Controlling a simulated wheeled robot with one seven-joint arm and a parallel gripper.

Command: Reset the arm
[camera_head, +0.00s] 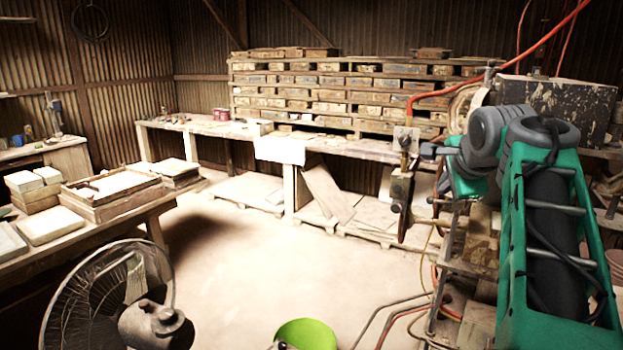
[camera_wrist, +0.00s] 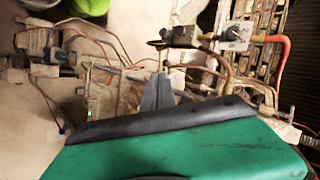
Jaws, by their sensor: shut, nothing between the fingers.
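My arm (camera_head: 560,220) stands at the right of the head view, with a green frame and grey rounded joints, in front of a press-like machine (camera_head: 545,95). My gripper (camera_wrist: 158,80) shows in the wrist view as two grey fingers close together, shut and empty, beyond the green and dark grey casing in the foreground.
Orange hoses (camera_head: 430,100) and a metal stand crowd my arm. A bench (camera_head: 360,150) and stacked shelves run along the back. A table (camera_head: 100,232) with tiles and a tray is at left. A fan (camera_head: 100,290) and a green bucket (camera_head: 306,333) stand in front. The middle floor is clear.

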